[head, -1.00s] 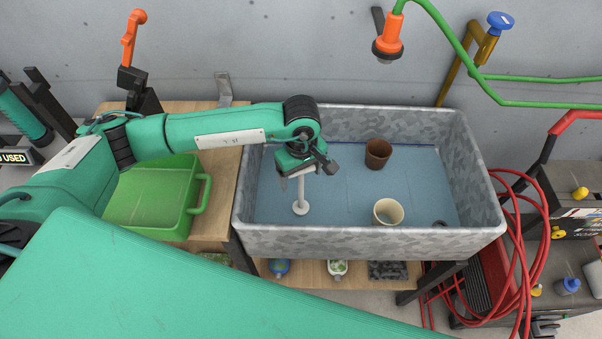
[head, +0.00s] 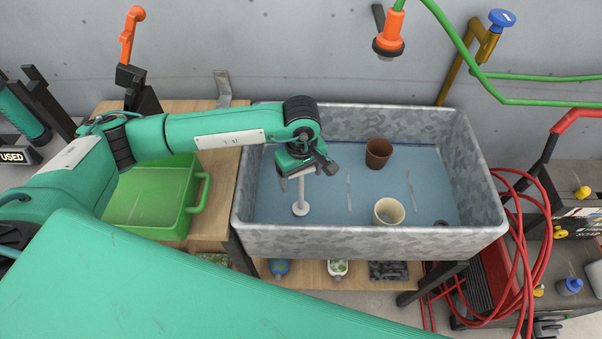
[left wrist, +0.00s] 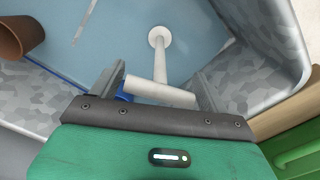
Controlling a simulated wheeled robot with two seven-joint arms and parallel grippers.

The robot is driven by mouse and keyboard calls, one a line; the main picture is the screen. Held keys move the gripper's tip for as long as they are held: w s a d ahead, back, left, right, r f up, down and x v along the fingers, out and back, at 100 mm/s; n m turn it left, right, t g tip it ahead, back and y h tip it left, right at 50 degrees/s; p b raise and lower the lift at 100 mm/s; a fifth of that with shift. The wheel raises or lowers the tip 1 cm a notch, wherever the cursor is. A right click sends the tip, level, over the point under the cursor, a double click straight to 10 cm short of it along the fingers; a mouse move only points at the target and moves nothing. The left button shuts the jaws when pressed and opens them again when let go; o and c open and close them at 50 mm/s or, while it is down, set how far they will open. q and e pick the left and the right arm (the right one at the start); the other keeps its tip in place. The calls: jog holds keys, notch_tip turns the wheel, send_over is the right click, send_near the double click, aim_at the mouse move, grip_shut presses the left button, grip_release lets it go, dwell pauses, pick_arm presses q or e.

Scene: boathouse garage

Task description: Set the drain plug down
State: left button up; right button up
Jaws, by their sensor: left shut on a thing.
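The drain plug (head: 301,207) is white, with a round disc at the foot, a straight stem and a crossbar handle. It stands about upright at the left end of the grey patterned sink (head: 370,240), over the blue bottom. I cannot tell whether its disc touches the bottom. My left gripper (head: 305,176) is above it, shut on its crossbar. In the left wrist view the crossbar of the plug (left wrist: 160,92) lies between the two fingers (left wrist: 160,88), and the stem runs away to the disc. My right gripper is not in view.
A brown cup (head: 378,154) and a cream cup (head: 389,212) stand in the sink, right of the plug. A green bin (head: 190,215) is left of the sink. An orange nozzle (head: 388,45) hangs above. The sink bottom around the plug is clear.

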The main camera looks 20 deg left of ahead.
pick_arm(q)
jog(key=o, duration=1.5)
notch_tip(320, 180, up, 14)
jog(key=shift+f+b, duration=0.1)
jog(key=shift+b, duration=1)
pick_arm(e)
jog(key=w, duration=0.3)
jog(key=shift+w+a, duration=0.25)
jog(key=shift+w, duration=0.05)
pick_arm(q)
grip_shut()
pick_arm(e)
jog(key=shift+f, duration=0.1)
